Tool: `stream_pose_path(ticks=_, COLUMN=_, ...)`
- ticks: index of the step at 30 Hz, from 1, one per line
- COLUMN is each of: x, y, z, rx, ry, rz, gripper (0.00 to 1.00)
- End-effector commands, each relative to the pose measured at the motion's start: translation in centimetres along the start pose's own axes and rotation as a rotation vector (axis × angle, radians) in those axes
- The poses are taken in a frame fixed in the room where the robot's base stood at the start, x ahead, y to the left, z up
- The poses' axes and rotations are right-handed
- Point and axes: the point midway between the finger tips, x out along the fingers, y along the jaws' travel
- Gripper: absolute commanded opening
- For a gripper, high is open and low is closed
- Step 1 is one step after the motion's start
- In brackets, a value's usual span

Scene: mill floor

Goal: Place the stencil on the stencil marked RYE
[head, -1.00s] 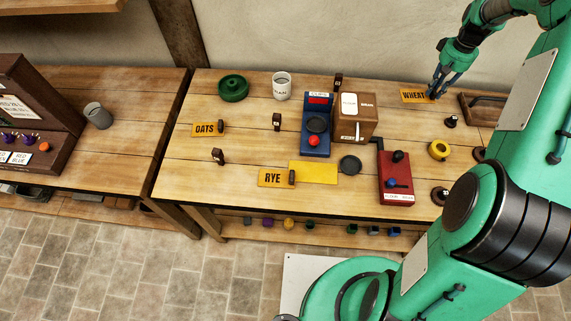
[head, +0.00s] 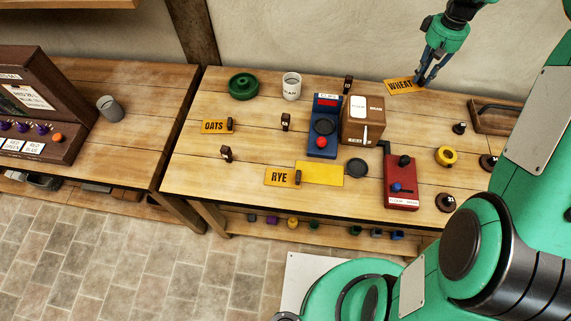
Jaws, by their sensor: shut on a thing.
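The yellow stencil marked WHEAT (head: 400,87) is at the back right of the bench, its right end at my gripper (head: 420,82). My gripper is shut on this stencil, and it looks raised and slightly tilted near the back edge. The yellow stencil marked RYE (head: 279,177) lies at the bench's front, with a dark grip at its right end. A plain yellow plate (head: 320,173) lies just right of it. The stencil marked OATS (head: 213,127) lies at the left of the bench.
A blue scale (head: 323,138), a brown box (head: 363,125) and a red device (head: 401,185) stand mid-bench. A white mug (head: 291,87) and a green dish (head: 243,87) are at the back. A tray (head: 490,119) is at right. Small dark stamps stand about.

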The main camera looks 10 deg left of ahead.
Motion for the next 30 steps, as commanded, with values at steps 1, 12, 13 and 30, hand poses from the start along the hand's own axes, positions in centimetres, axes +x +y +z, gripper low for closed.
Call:
stream_pose_path(ticks=1, x=-0.4, y=-2.2, z=-0.1, rx=-0.043, ry=0.001, rz=0.000, gripper=0.00)
stream_pose_path(ticks=12, x=-0.8, y=-15.9, z=1.9, rx=-0.331, ry=0.000, rz=0.000, gripper=0.00)
stream_pose_path(ticks=13, x=-0.8, y=-16.9, z=2.2, rx=-0.354, ry=0.000, rz=-0.001, gripper=0.00)
stream_pose_path(ticks=30, x=-0.5, y=-33.8, z=11.4, rx=-0.797, ry=-0.002, rz=-0.002, gripper=0.00)
